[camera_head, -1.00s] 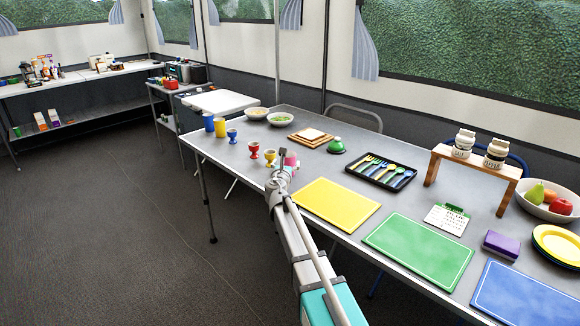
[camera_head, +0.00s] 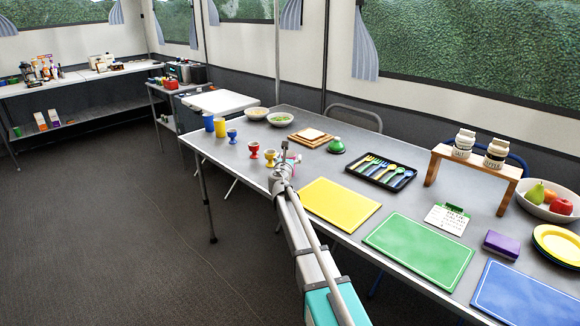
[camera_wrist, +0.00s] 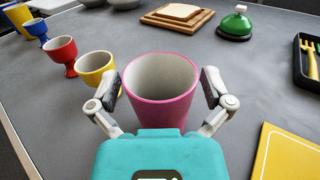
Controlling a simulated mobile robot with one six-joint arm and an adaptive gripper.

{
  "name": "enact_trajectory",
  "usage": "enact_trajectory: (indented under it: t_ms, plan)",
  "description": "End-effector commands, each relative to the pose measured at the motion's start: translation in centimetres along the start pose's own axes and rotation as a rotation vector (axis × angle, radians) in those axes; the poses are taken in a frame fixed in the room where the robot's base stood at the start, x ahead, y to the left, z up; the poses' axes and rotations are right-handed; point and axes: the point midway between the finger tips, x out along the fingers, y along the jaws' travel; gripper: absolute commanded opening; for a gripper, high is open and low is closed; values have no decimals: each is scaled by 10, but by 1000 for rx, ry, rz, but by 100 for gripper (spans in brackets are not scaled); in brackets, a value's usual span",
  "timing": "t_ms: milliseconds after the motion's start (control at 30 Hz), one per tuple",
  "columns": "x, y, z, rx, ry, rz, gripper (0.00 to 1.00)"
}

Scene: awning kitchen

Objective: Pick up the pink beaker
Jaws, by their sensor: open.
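The pink beaker (camera_wrist: 160,92) stands upright in the middle of the wrist view, with its pale inside visible from above. My gripper (camera_wrist: 161,88) is open, with one finger on the left side of the beaker and one on the right. A narrow gap seems to show at each side; I cannot tell whether either finger touches. In the head view my gripper (camera_head: 284,160) is over the table's near edge and hides nearly all of the beaker.
A yellow egg cup (camera_wrist: 96,68) stands close to the left finger, with a red egg cup (camera_wrist: 61,52) beyond it. A yellow board (camera_head: 340,204) lies to the right on the grey table (camera_head: 230,160). A green bell (camera_wrist: 236,22) and wooden boards (camera_wrist: 180,14) are farther back.

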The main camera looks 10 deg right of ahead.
Motion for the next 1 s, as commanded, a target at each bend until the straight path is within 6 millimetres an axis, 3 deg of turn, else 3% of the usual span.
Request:
enact_trajectory:
  t_ms: [467,800,1000]
  plan:
    - [-1,0,0,0,0,1,98]
    - [-1,1,0,0,0,1,35]
    - [-1,1,0,0,0,1,34]
